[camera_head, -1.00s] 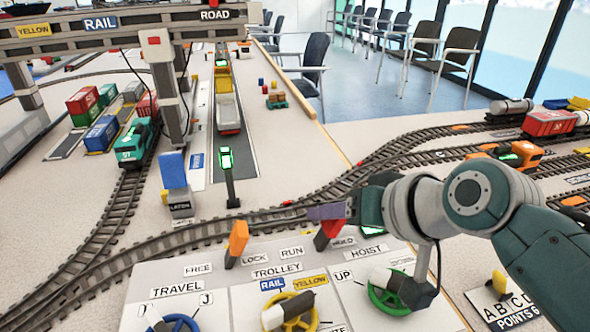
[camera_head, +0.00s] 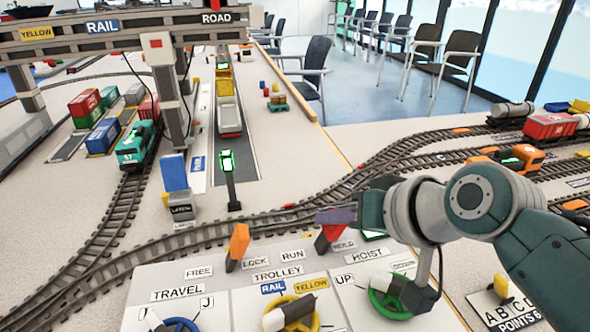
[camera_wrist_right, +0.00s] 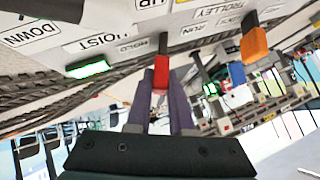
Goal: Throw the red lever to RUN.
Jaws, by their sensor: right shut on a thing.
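The red lever (camera_head: 328,237) stands at the back of the control panel (camera_head: 215,284), between the RUN label (camera_head: 292,255) and the HOLD label (camera_head: 343,245). My right gripper (camera_head: 334,216) reaches in from the right, its purple fingers at the top of the lever. In the right wrist view the red handle (camera_wrist_right: 161,73) lies between the tips of the right gripper (camera_wrist_right: 163,88), which is shut on it. The lever's foot is partly hidden in the head view. My left gripper is not in view.
An orange lever (camera_head: 238,242) stands left of the red one, near the LOCK label. Blue, yellow and green handwheels (camera_head: 392,300) sit at the panel's front. Rail track (camera_head: 210,236) runs close behind the panel. A lit signal post (camera_head: 228,178) and a blue-topped post stand beyond.

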